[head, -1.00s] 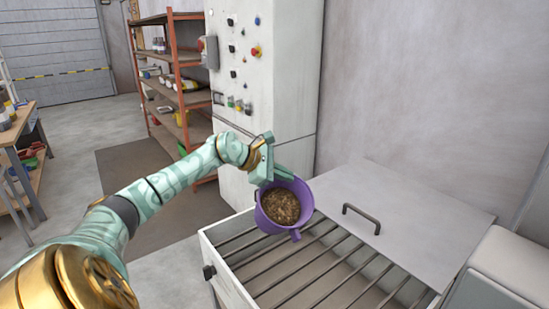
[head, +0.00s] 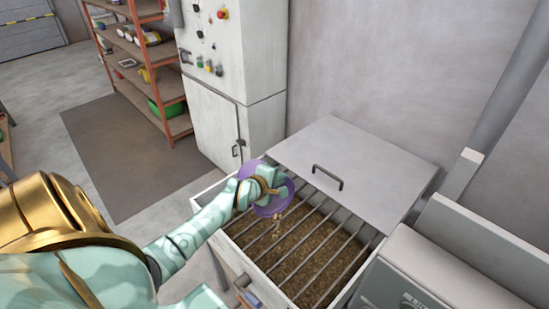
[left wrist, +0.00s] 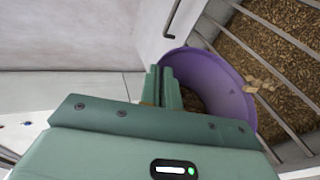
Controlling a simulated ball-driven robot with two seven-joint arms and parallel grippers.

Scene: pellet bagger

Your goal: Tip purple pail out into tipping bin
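The purple pail (head: 273,197) is tilted over the back left part of the tipping bin (head: 224,189), its mouth toward the bin. A few brown pellets (head: 277,226) show below its mouth, above the bars. In the left wrist view, the pail (left wrist: 208,72) has brown pellets at its lip and a dark inside. My left gripper (left wrist: 163,88) is shut on the pail's side wall; its fingers lie close together there. In the head view the left wrist hides part of the pail. Brown pellets cover the bin floor under the bars. My right gripper is not in view.
Dark bars (head: 306,239) span the bin's opening. A grey lid with a handle (head: 355,165) lies behind it. A control cabinet (head: 225,118) stands behind left, and a grey machine (head: 425,275) stands close at right. The floor mat at left is clear.

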